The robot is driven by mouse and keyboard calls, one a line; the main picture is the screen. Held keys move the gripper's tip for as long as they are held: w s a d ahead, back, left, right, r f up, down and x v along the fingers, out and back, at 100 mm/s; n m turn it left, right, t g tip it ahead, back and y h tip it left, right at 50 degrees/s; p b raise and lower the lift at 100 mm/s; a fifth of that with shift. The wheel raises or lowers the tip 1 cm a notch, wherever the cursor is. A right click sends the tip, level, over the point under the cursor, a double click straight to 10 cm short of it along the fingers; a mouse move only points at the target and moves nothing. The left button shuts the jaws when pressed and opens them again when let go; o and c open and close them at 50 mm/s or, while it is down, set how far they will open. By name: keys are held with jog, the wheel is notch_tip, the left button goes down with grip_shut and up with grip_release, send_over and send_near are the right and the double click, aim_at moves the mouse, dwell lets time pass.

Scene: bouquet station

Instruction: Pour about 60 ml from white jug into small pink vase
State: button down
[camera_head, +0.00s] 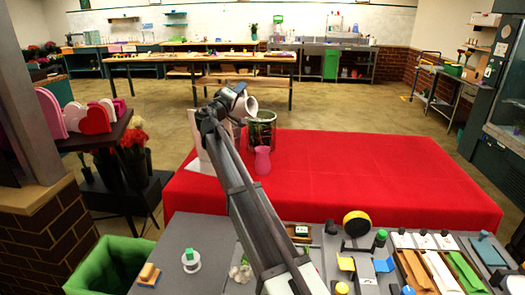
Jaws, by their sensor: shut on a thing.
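The white jug (249,106) is held up above the red-covered table, tilted with its mouth toward the right. My gripper (238,92) is shut on the white jug; its fingers are small and partly hidden by the arm. The small pink vase (262,163) stands upright on the red cloth, below and slightly right of the jug. The jug is apart from the vase in the picture. I cannot see any stream of water or the level inside the vase.
A dark green patterned container (263,127) stands close behind the vase. A white panel-like object (203,158) is left of my arm. The red cloth (380,180) is clear to the right. A grey bench (215,235) with tools and trays lies in front.

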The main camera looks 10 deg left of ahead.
jog(key=shift+s+d+m, duration=0.2)
jog(key=shift+d+m, duration=0.1)
jog(key=shift+d, duration=0.05)
dwell(0.3)
jog(key=shift+w+a+r+n, duration=0.2)
jog(key=shift+w+a+n, duration=0.15)
jog(key=shift+a+n, duration=0.35)
jog(key=shift+w+a+r+n+y, duration=0.2)
jog(key=shift+a+n+y, duration=0.2)
jog(key=shift+n, duration=0.5)
jog(key=shift+w+a+r+n+y, duration=0.25)
jog(key=shift+a+n, duration=0.25)
jog(key=shift+n, duration=0.4)
jog(key=shift+w+a+f+n+y, duration=0.15)
jog(key=shift+f+n+y, duration=0.1)
jog(key=shift+f+n, duration=0.15)
jog(key=shift+s+a+f+n+y, duration=0.1)
jog(key=shift+a+f+n+y, duration=0.15)
jog(key=shift+n, duration=0.25)
jog(key=shift+w+f+n, duration=0.1)
jog(key=shift+n, duration=0.3)
jog(key=shift+a, duration=0.1)
